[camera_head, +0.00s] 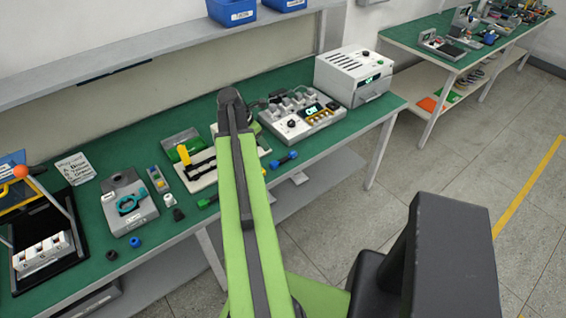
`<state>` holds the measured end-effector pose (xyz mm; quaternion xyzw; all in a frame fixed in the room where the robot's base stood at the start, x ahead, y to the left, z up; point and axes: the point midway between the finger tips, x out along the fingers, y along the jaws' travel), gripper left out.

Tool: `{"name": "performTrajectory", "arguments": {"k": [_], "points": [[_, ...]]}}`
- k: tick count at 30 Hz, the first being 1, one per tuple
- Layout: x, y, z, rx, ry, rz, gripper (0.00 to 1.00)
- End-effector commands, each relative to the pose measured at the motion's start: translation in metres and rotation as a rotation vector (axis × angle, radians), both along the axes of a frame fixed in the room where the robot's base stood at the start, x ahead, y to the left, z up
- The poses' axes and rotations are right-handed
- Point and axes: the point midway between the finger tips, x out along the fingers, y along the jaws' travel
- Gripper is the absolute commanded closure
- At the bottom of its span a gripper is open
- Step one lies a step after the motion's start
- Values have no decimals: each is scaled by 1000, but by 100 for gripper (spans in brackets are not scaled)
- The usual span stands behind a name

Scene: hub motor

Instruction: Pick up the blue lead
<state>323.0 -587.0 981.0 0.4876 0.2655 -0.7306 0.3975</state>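A blue lead (284,160) lies on the green bench top near its front edge, just right of my raised green arm. It is short, with a dark blue end. A green lead (208,201) lies near the same edge, left of my arm and partly hidden by it. My arm rises through the middle of the picture and covers part of the bench. My gripper cannot be made out; whether it is open or shut does not show.
A grey device with knobs and a display (302,117) stands behind the blue lead. A white box unit (354,76) stands at the bench's right end. A pale tray (200,168) and a grey fixture (130,203) are to the left. Floor is clear at right.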

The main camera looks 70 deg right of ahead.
Motion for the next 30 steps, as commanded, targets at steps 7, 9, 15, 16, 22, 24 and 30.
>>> {"name": "performTrajectory", "arguments": {"k": [7, 9, 15, 16, 22, 24, 30], "points": [[-10, -17, -62, 0, 0, -1, 47], [-14, -22, -76, 0, 0, -1, 47], [-21, -32, -101, 1, -1, 0, 47], [-21, -33, -101, 1, -1, 0, 47], [-23, -34, -106, 1, -1, 0, 47], [-27, -36, -116, 1, -1, -1, 47], [-36, -45, -148, 1, -1, 1, 47]]}}
